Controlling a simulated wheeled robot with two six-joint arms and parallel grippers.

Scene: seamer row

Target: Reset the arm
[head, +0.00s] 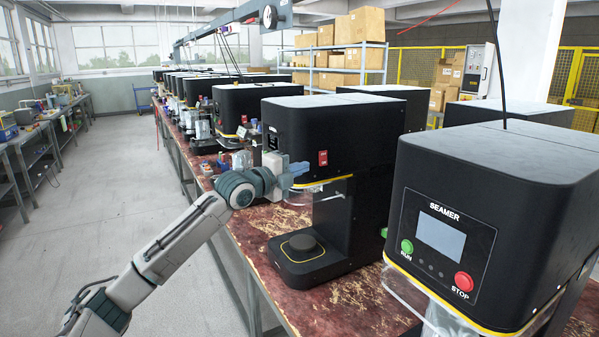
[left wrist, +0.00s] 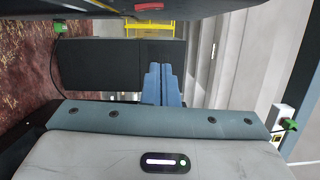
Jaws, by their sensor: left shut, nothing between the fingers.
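My left arm reaches in from the lower left in the head view and is stretched forward over the bench edge. My left gripper (head: 301,168) is at its far end, beside the front of a black seamer (head: 345,130), below its red switch. I cannot tell whether it touches the machine. In the left wrist view the two blue fingers of the left gripper (left wrist: 161,68) lie side by side, shut and empty. My right gripper is not in view.
A nearer seamer (head: 480,190) with a screen, green RUN button (head: 407,246) and red STOP button (head: 464,281) stands at right. Several more machines line the worn red bench (head: 262,225) behind. Boxes fill a shelf (head: 337,70) at the back. The grey aisle floor (head: 110,190) is clear at left.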

